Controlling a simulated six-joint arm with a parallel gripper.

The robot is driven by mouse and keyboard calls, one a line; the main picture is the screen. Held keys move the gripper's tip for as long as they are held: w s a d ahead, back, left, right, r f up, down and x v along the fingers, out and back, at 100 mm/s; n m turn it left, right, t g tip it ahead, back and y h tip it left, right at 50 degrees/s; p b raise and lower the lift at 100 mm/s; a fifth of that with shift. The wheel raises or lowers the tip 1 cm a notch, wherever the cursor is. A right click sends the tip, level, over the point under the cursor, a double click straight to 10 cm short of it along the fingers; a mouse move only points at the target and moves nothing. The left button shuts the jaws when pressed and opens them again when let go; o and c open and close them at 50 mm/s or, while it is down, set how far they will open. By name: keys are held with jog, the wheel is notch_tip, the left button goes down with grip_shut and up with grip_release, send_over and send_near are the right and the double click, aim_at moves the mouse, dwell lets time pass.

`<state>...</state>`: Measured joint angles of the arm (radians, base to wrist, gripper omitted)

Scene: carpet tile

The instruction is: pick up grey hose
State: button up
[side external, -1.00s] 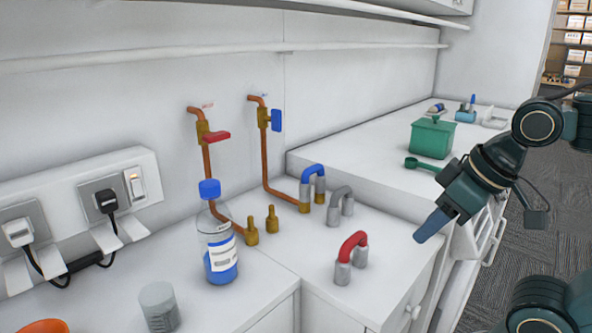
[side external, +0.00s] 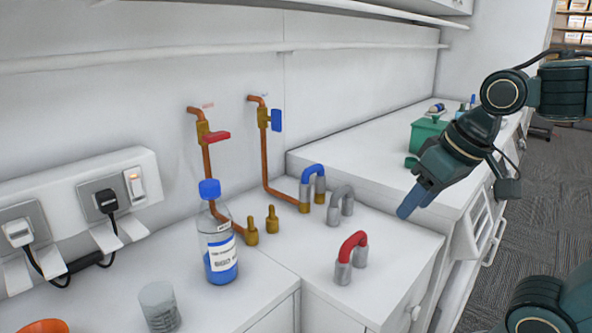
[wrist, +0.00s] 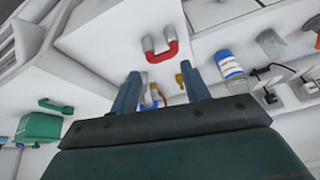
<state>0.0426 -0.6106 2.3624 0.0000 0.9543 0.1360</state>
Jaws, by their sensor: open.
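The grey hose (side external: 341,203) is a small upright U-shaped loop with grey ends. It stands on the white worktop between the blue hose (side external: 312,180) and the red hose (side external: 352,252) in the side view. My gripper (side external: 406,209) is to the right of the grey hose, above the worktop's right part, apart from it and empty. In the wrist view its two fingers (wrist: 158,76) are spread apart. The red hose (wrist: 160,49) shows there beyond the fingertips.
Copper pipes with a red valve (side external: 216,136) and a blue valve (side external: 276,120) run down the wall. Brass fittings (side external: 272,219) and a bottle of blue liquid (side external: 220,248) stand left. A green box (side external: 424,133) is on the raised counter behind my gripper.

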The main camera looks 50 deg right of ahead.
jog(key=w+d+r+m+g, duration=0.25)
jog(key=w+m, duration=0.25)
jog(key=w, duration=0.3)
jog(key=m+g, duration=0.3)
jog(key=m, duration=0.8)
send_over(342, 188)
jog(key=shift+t, duration=0.25)
notch_tip(342, 188, down, 5)
jog(key=shift+w+d+f, duration=0.1)
jog(key=shift+f, duration=0.05)
jog(key=shift+f, duration=4.35)
jog(key=shift+f, duration=2.6)
